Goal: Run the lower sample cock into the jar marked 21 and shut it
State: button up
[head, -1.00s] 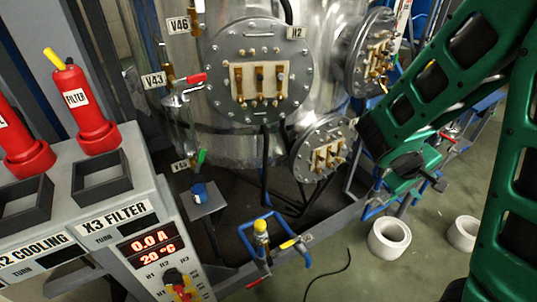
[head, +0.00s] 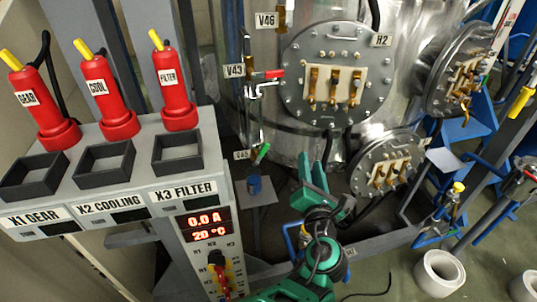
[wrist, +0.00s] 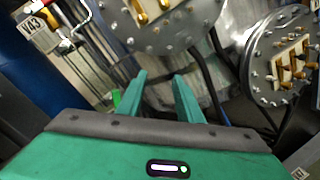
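The lower sample cock, by the V45 label (head: 241,155), has a green handle (head: 262,153) that slants up to the right. The handle also shows in the wrist view (wrist: 116,98), just left of my left finger and apart from it. A blue jar (head: 254,186) stands on a small grey shelf (head: 262,199) below the cock; its marking is too small to read. My gripper (wrist: 158,82) is open, with nothing between its fingers. In the head view my gripper (head: 308,172) is right of the cock and jar, in front of the vessel.
The upper cock by label V43 (head: 233,71) has a red handle (head: 270,74). Round flanges (head: 338,112) with brass terminals and black cables are behind my gripper. The control cabinet (head: 193,220) stands at left. A blue yellow-capped valve (head: 458,188) and white rings (head: 440,272) are at right.

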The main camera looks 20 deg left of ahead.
aim_at(264, 151)
jog(key=s+a+f+n+g+y, duration=0.25)
jog(key=s+a+n+y, duration=0.2)
jog(key=a, duration=0.35)
jog(key=shift+n, duration=0.45)
jog(key=x, duration=0.6)
jog(key=r+x, duration=0.1)
jog(key=x, duration=0.2)
jog(key=shift+a+r, duration=0.1)
jog(key=shift+a, duration=0.15)
grip_shut()
jog(key=shift+s+a, duration=0.1)
jog(key=shift+a, duration=0.1)
jog(key=shift+d, duration=0.1)
